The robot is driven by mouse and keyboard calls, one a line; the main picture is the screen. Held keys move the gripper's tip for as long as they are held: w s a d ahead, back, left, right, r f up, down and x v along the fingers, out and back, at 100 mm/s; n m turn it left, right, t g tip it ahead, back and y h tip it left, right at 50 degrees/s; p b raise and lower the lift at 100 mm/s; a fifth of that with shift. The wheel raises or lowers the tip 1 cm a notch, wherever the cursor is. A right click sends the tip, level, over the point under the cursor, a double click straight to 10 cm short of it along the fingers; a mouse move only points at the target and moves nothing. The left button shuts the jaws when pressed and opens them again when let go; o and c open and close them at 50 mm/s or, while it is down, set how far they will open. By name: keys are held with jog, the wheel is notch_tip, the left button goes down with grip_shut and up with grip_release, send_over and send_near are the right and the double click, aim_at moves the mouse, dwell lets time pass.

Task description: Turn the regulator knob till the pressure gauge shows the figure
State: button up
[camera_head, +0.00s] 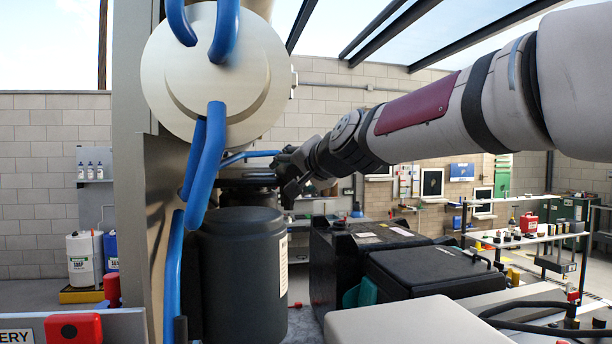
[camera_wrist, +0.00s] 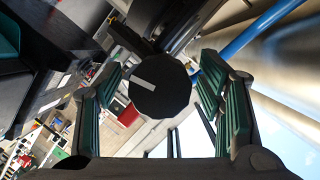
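A black round faceted knob (camera_wrist: 160,87) with a white pointer bar shows in the middle of the wrist view. The bar runs from the knob's centre toward the upper left. My gripper (camera_wrist: 160,66) is open, with one green-padded finger on each side of the knob. Gaps show between the knob and both fingers, so I see no contact. In the head view my gripper (camera_head: 288,178) is beside the blue pipe, and I cannot make out the knob there. No pressure gauge face can be read in either view.
A pale round vessel end (camera_head: 208,72) with blue pipes (camera_head: 206,165) stands left of my gripper. A black canister (camera_head: 243,275) is below it. Dark cases (camera_head: 430,268) sit to the lower right. A blue pipe (camera_wrist: 262,30) also runs close by in the wrist view.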

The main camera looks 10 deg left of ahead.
jog(key=shift+s+d+r, duration=0.25)
jog(key=shift+s+d, duration=0.15)
jog(key=shift+s, duration=0.05)
jog(key=v, duration=1)
jog(key=shift+s+d, duration=0.15)
jog(key=shift+s, duration=0.25)
